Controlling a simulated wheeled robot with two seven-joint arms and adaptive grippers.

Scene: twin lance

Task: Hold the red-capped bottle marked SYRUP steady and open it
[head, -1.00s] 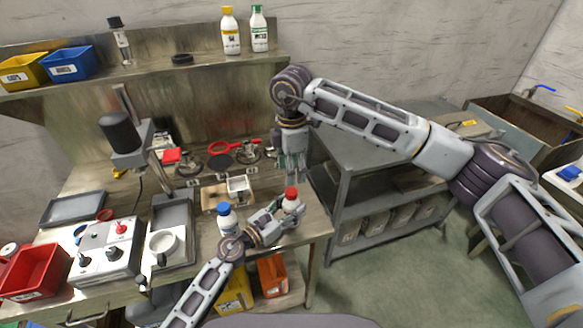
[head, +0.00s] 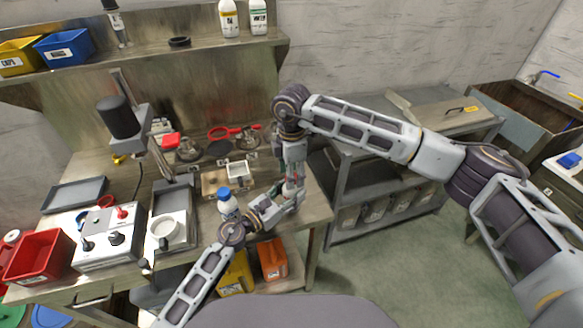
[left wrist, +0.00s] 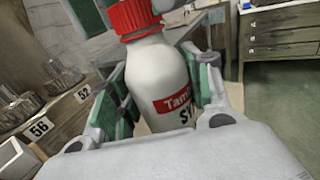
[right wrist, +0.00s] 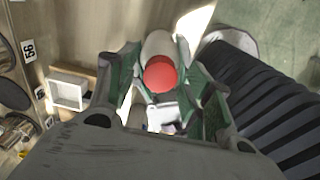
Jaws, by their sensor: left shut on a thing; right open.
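The red-capped bottle stands upright near the right end of the bench. In the left wrist view the white bottle (left wrist: 158,75) has a ribbed red cap (left wrist: 135,14) and a red label with "SY" showing below it. My left gripper (left wrist: 160,90) is shut on the bottle's body, its green pads on both sides. It also shows in the head view (head: 287,201). My right gripper (right wrist: 161,88) is open and points down from above. In the right wrist view the red cap (right wrist: 160,75) lies between its fingers, with gaps at both sides. In the head view the right gripper mostly hides the cap.
A blue-capped bottle (head: 228,205) stands left of my left gripper. A small white tray (head: 238,170) lies behind it. A machine with a white cup (head: 164,230) stands farther left. A grey shelf cart (head: 350,190) stands right of the bench.

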